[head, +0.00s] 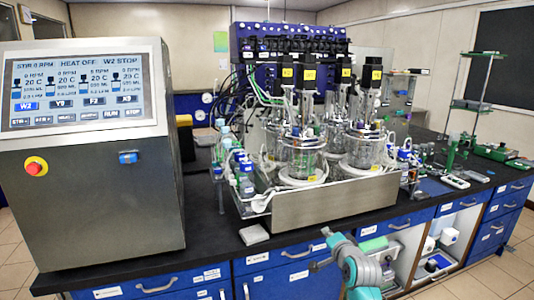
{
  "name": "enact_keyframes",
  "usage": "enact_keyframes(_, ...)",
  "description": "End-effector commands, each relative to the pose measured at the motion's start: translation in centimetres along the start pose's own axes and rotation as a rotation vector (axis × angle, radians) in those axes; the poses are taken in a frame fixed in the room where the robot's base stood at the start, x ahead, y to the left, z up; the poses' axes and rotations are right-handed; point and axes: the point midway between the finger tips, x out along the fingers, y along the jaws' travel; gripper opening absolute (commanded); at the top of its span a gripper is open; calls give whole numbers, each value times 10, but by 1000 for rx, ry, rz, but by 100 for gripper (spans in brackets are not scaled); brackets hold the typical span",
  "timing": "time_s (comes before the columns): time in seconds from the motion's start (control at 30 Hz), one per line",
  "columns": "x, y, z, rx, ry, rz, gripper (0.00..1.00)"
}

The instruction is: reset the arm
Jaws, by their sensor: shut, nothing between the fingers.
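My arm shows at the bottom of the head view, right of centre, as a grey link with teal joints (363,268). It is in front of the blue bench drawers and below the bench top's front edge. A small dark part at the arm's left side looks like my gripper (319,266). It is shut with nothing in it, apart from the bench equipment. Its fingers are too small to make out in detail.
Glass bioreactor vessels (302,152) stand in a steel-fronted tray (335,203) on the black bench. A control cabinet with a screen (84,88) is at the left. A small pale block (254,235) lies near the front edge. Open shelves (436,250) are at the lower right.

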Motion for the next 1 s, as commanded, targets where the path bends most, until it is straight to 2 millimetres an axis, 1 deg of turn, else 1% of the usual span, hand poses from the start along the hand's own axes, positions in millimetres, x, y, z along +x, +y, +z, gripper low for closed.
enact_keyframes(0.03,-9,22,16,-17,1,8,0)
enact_keyframes(0.2,-42,78,56,-89,17,23,0)
enact_keyframes(0.3,-65,108,79,-132,25,31,0)
enact_keyframes(0.37,-80,125,92,-159,31,36,0)
enact_keyframes(0.5,-119,160,120,-221,41,48,0)
enact_keyframes(0.67,-168,195,149,-295,49,61,0)
enact_keyframes(0.8,-214,219,171,-361,55,72,0)
enact_keyframes(0.87,-235,228,180,-391,57,76,0)
enact_keyframes(1.0,-284,244,198,-460,61,86,0)
